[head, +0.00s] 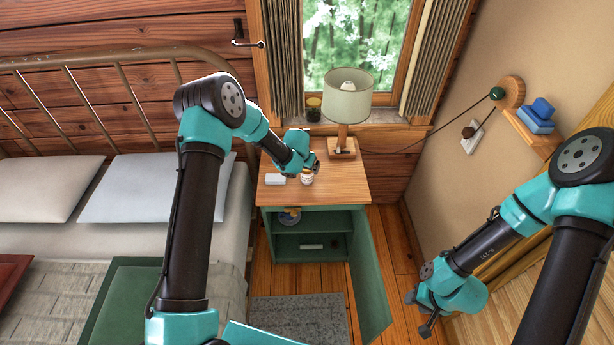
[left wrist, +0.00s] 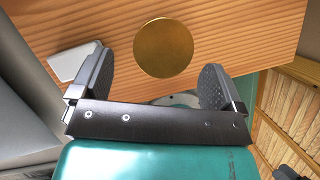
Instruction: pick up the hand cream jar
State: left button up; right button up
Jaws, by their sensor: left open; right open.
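The hand cream jar (head: 306,179), small and pale, stands on the wooden top of the nightstand (head: 340,187), near its front edge. In the left wrist view I see its round gold lid (left wrist: 163,48) from above. My left gripper (head: 312,167) is over the jar and hides part of it in the head view. In the left wrist view its fingers (left wrist: 155,75) are open, one on each side of the lid, with gaps between. My right gripper (head: 420,313) is open and empty, low at the right, away from the nightstand.
A white box (head: 275,179) lies left of the jar and also shows in the left wrist view (left wrist: 75,61). A lamp (head: 347,97) stands behind. The green cabinet door (head: 369,275) hangs open below. The bed (head: 120,240) is at left.

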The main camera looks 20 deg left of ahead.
pick_arm(q)
jog(key=shift+x, duration=2.6)
jog(key=shift+s+d, duration=0.1)
jog(key=shift+c, duration=0.3)
jog(key=c, duration=1.1)
jog(key=shift+r, duration=1.8)
jog(key=s+d, duration=0.2)
jog(key=s, duration=0.5)
jog(key=s+d+r, duration=0.1)
jog(key=s+d, duration=0.1)
jog(key=s, duration=0.6)
jog(key=shift+s+d+r, duration=0.2)
jog(key=shift+d, duration=0.05)
